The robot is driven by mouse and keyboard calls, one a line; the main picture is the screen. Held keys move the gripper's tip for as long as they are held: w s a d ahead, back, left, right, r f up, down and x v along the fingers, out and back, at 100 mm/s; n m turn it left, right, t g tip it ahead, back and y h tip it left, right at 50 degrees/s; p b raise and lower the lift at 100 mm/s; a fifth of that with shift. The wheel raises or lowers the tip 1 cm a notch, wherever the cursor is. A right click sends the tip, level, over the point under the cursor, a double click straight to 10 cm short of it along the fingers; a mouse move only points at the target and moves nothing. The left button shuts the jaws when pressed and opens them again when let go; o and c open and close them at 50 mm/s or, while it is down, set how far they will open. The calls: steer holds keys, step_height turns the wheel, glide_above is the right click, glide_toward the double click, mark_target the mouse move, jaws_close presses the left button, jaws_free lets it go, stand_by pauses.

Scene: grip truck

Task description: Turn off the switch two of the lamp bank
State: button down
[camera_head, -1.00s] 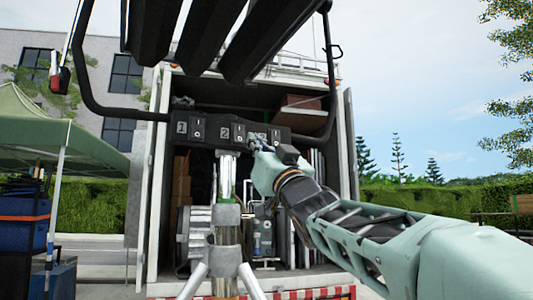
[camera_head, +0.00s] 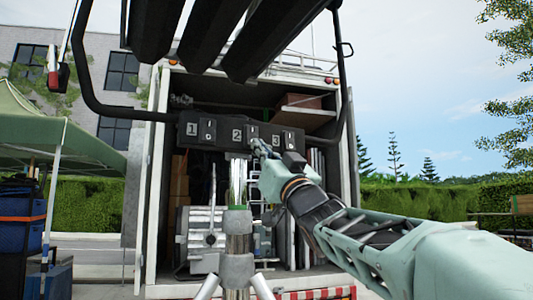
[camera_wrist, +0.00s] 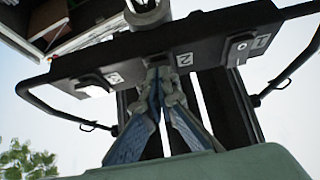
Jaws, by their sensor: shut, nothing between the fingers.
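The lamp bank's black switch box (camera_head: 220,143) hangs below the lamps, with switches labelled 1, 2 and 3. Switch two (camera_head: 252,131) is in the middle, to the right of its label. My gripper (camera_head: 257,147) is shut and empty, with its tips at or just below switch two. The wrist view shows the box upside down, with label 2 (camera_wrist: 185,60) just right of my gripper (camera_wrist: 158,72). The fingertips cover most of switch two there. I cannot tell whether they touch it, or its on or off position.
Switch one (camera_head: 208,130) and switch three (camera_head: 290,139) flank it closely. A black tube frame (camera_head: 343,100) surrounds the bank, and dark lamps (camera_head: 210,35) hang above. A metal mast (camera_head: 238,225) stands below. An open truck (camera_head: 155,200) is behind.

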steer(key=shift+f, duration=0.1)
stand_by(0.3)
steer(key=t+b, duration=0.1)
steer(key=b, duration=0.2)
steer(key=w+a+f+t+y+b, duration=0.1)
steer(key=b, duration=0.3)
steer(key=shift+w, duration=0.3)
steer(key=shift+s+r, duration=0.1)
steer(key=shift+r, duration=0.15)
